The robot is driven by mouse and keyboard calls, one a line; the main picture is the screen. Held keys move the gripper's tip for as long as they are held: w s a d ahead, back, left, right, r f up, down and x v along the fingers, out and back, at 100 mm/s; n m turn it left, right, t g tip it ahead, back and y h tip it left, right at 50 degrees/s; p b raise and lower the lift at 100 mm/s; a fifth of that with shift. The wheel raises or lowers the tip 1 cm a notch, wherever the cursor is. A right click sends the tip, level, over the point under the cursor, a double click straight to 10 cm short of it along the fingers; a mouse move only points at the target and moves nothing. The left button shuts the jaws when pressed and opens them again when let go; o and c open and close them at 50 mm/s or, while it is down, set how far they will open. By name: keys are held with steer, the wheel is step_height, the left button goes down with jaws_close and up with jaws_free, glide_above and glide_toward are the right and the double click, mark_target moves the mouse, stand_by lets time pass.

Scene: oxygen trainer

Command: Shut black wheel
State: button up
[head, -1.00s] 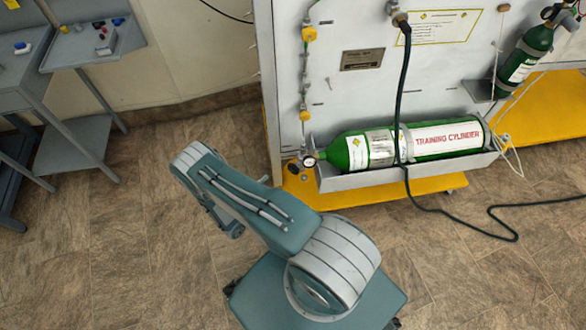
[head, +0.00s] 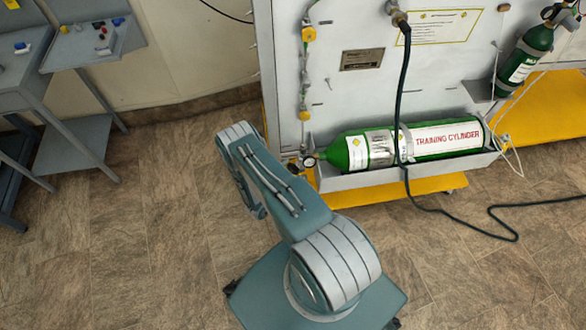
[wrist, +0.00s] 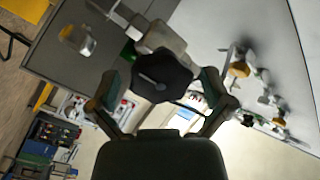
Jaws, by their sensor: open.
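The black wheel (wrist: 163,76) is a dark, lobed knob on a pale metal fitting in the wrist view. My gripper (wrist: 162,88) is open, with one finger on each side of the wheel. Whether either finger touches it, I cannot tell. A small round gauge (head: 309,161) sits by the neck of the green training cylinder (head: 415,145).
The cylinder lies in a grey tray (head: 345,182) low on a white panel (head: 345,100). A dark hose (head: 402,95) hangs across it and runs over the floor. Yellow fittings (head: 308,34) line the panel's left side. Grey carts (head: 85,145) stand at far left; the floor between is clear.

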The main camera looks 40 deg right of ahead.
steer(key=shift+d, duration=0.1)
steer(key=c, duration=1.1)
steer(key=shift+o, duration=0.2)
